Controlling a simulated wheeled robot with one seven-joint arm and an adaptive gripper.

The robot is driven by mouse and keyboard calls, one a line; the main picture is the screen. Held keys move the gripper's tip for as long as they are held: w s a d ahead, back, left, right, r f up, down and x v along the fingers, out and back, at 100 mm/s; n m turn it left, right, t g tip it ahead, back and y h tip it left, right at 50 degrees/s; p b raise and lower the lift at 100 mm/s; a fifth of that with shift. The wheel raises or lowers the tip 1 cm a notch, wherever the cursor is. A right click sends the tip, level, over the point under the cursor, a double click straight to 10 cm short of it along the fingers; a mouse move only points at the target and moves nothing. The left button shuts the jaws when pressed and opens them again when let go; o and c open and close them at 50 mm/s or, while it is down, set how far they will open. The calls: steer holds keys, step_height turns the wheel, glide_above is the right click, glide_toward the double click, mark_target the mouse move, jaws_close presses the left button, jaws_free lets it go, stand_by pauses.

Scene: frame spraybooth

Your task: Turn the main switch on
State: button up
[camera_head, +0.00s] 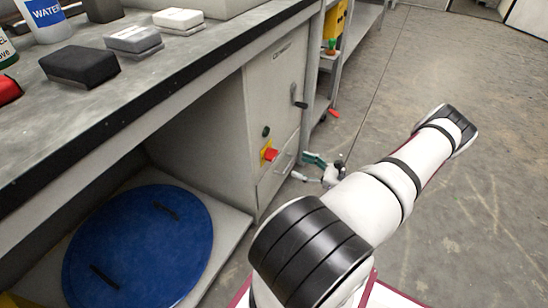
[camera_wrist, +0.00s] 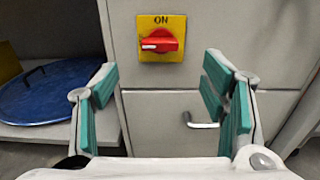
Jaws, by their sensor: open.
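The main switch is a red knob (camera_wrist: 159,41) on a yellow plate (camera_wrist: 180,22) marked ON at its top. It is on the front of a grey cabinet; in the head view the knob (camera_head: 270,154) shows below a dark green round button. In the wrist view the knob's bar lies about level, with a pale mark at its left end. My gripper (camera_wrist: 160,80) is open and empty, its green-padded fingers spread left and right, with the switch centred between and above them. In the head view my gripper (camera_head: 318,162) is right of the switch, apart from it.
The cabinet has a dark handle (camera_head: 299,104) and a lower drawer with a metal pull (camera_wrist: 201,122). A worktop (camera_head: 140,75) with blocks and bottles overhangs left. A blue round lid (camera_head: 140,250) lies on the low shelf.

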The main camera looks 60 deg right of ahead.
mark_target(275, 156)
steer(key=w+b, duration=0.1)
steer(key=w, duration=0.6)
steer(key=w+a+b, duration=0.1)
steer(key=w, duration=0.2)
steer(key=shift+w+b, duration=0.3)
steer(key=shift+b, duration=0.05)
steer(key=shift+c, duration=0.3)
steer(key=c, duration=1.1)
